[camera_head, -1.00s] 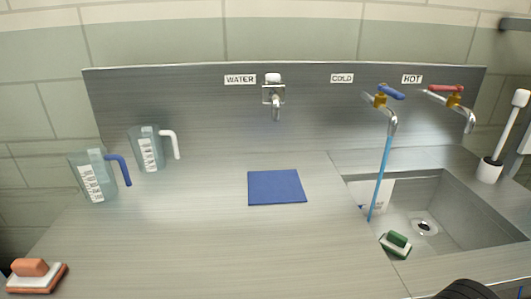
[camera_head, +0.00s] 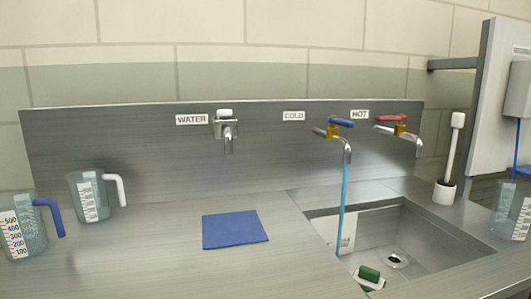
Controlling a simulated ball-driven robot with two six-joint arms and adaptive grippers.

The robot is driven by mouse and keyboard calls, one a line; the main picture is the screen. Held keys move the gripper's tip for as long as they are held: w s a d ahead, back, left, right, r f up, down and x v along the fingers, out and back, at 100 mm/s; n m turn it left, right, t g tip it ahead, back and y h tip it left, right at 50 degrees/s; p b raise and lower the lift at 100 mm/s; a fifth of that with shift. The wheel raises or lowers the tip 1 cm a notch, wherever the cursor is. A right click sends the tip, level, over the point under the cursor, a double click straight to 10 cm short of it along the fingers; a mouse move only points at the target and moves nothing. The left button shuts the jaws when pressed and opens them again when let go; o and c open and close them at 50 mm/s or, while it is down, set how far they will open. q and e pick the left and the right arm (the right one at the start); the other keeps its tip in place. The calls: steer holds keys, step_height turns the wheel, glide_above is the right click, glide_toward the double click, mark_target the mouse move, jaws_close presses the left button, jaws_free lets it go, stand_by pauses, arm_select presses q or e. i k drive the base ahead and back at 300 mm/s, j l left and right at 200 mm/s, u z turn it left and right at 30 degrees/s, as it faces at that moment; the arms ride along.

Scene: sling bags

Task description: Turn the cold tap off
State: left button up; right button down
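The cold tap (camera_head: 346,148) sticks out from the metal backsplash under the COLD label (camera_head: 293,116). It has a blue lever handle (camera_head: 341,123) on a brass fitting. A stream of blue water (camera_head: 344,205) runs from its spout down into the sink (camera_head: 459,229). The hot tap (camera_head: 411,136) with a red handle is to its right, and no water shows from it. Neither of my grippers is in the head view.
A green-topped scrubber (camera_head: 369,274) sits by the sink's front edge. A blue cloth (camera_head: 235,229) lies on the counter. Measuring jugs stand left (camera_head: 92,196) and far right (camera_head: 511,212). A brush in a holder (camera_head: 446,190) stands right of the sink.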

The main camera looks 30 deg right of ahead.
mark_target(341, 122)
steer(key=z, duration=1.3)
